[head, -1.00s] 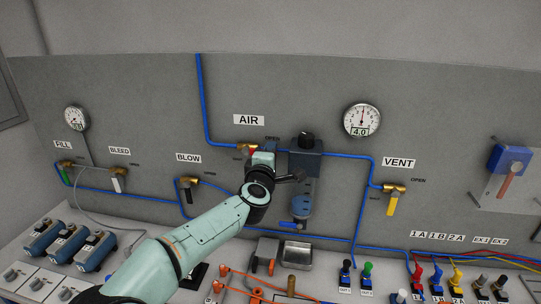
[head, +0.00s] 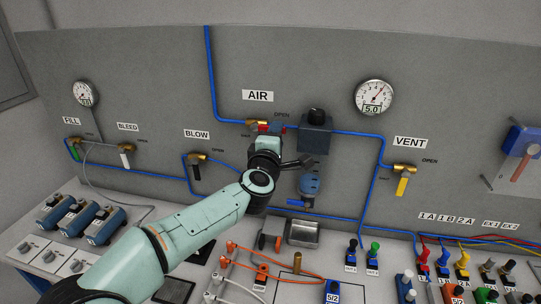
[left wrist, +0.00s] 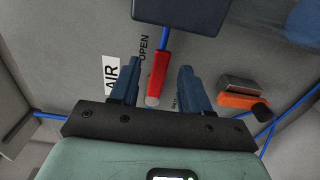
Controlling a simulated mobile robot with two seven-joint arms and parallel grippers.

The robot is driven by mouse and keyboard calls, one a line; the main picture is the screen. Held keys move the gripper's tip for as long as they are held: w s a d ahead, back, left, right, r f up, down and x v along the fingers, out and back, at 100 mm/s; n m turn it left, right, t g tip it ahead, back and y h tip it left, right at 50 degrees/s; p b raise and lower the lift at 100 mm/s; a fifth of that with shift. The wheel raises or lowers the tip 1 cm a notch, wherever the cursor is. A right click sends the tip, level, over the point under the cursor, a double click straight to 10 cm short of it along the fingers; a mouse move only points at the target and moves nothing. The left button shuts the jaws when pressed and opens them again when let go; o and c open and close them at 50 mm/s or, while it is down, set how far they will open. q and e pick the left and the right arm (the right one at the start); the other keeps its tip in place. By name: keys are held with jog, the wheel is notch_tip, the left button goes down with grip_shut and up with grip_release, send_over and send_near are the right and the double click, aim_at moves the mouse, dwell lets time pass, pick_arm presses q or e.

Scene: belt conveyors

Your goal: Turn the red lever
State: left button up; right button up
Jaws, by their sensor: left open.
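The red lever (head: 263,127) is on the brass valve (head: 252,122) under the AIR label (head: 258,96), on the grey panel. In the head view it lies roughly along the blue pipe, partly hidden by my left gripper (head: 272,130). In the left wrist view the red lever (left wrist: 158,78) runs between the two blue fingers of my open left gripper (left wrist: 159,70), with a visible gap to each finger. The OPEN label (left wrist: 143,48) is beside it. My right gripper is not in view.
A regulator with a black knob (head: 315,118) and a blue-bottomed bowl (head: 310,183) stand close right of my gripper. The large gauge (head: 373,97) reads 5.0. The BLOW valve (head: 195,160) is left, the VENT valve (head: 403,170) right. Switches and cables crowd the bench below.

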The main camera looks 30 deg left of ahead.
pick_arm(q)
jog(key=b+v, duration=0.1)
jog(key=v, duration=0.8)
jog(key=shift+s, duration=0.1)
